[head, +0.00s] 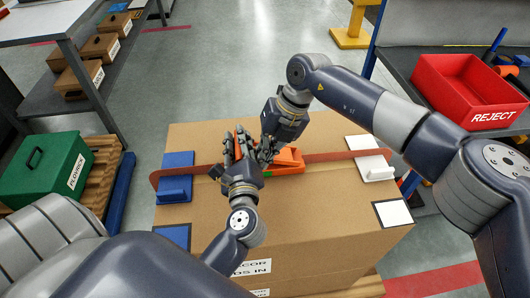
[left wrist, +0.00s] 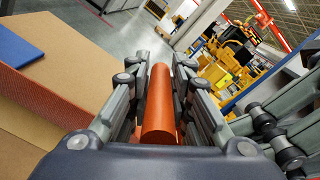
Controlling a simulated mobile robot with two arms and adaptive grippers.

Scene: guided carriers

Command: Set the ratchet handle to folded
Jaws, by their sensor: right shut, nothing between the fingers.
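The orange ratchet (head: 290,158) lies on a red-brown strap (head: 330,155) across the top of a large cardboard box (head: 300,220). Its orange handle (head: 241,134) stands up at the left end of the ratchet, and it also shows in the left wrist view (left wrist: 159,105). My left gripper (head: 231,150) has its fingers closed on both sides of the handle. My right gripper (head: 264,155) is shut and empty, close beside the left one and over the ratchet. The two grippers hide part of the ratchet body and the handle's base.
Blue corner pads (head: 174,188) and white pads (head: 371,168) sit on the box edges. A green case (head: 45,165) stands on a pallet at left. A red reject bin (head: 468,92) stands on a bench at right. The grey floor behind the box is open.

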